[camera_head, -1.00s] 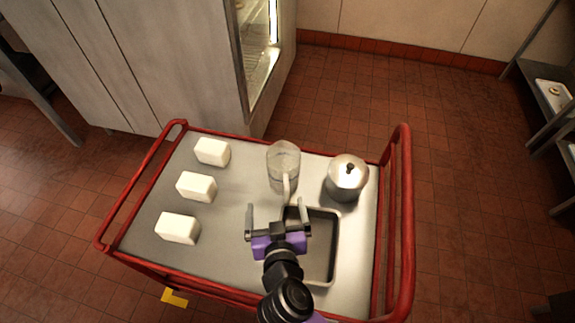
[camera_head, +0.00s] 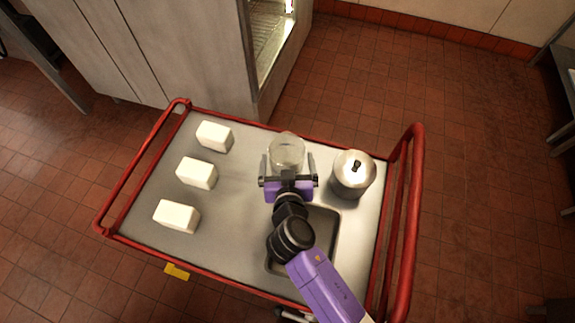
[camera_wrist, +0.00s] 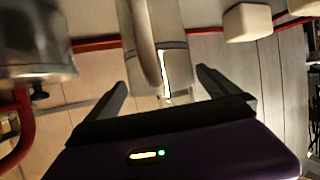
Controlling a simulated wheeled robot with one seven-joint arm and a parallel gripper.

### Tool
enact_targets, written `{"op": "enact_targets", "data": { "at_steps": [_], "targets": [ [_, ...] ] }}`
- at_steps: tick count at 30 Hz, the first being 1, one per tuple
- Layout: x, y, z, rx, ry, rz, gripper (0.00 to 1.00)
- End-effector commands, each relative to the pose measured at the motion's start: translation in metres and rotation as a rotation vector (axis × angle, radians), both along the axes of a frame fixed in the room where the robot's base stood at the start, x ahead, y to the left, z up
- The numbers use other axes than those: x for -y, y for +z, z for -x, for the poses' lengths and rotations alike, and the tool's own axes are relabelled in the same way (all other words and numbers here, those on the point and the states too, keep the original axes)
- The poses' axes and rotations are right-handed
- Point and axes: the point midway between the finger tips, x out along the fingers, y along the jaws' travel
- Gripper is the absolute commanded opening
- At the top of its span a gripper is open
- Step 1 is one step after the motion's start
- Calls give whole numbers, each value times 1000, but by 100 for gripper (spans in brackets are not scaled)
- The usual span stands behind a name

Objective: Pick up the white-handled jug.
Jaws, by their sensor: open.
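The clear glass jug (camera_head: 287,149) stands on the trolley's metal top, left of the lidded pot. Its pale handle is hidden behind my gripper in the head view. In the wrist view the handle (camera_wrist: 143,42) shows close up as a pale curved bar. My gripper (camera_head: 288,164) is at the near side of the jug, its two fingers spread one on each side. In the wrist view the fingers (camera_wrist: 162,82) are open, with the handle's lower end lying between them and a gap on either side. Whether either finger touches the jug cannot be told.
A lidded metal pot (camera_head: 352,178) stands just right of the jug and looms in the wrist view (camera_wrist: 38,40). Three white blocks (camera_head: 196,173) line the left side. Red rails (camera_head: 403,230) bound the trolley (camera_head: 235,225).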

Motion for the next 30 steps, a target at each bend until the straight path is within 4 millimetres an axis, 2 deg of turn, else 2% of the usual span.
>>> {"op": "enact_targets", "data": {
  "at_steps": [3,6,14,26,27,30],
  "targets": [
    [1,-4,-15,1,0,0,100],
    [1,-8,-20,-1,-1,1,100],
    [1,-9,-22,0,0,0,100],
    [1,-9,-22,0,0,0,23],
    [1,-8,-22,1,0,0,19],
    [1,-8,-22,1,0,0,19]
  ]
}}
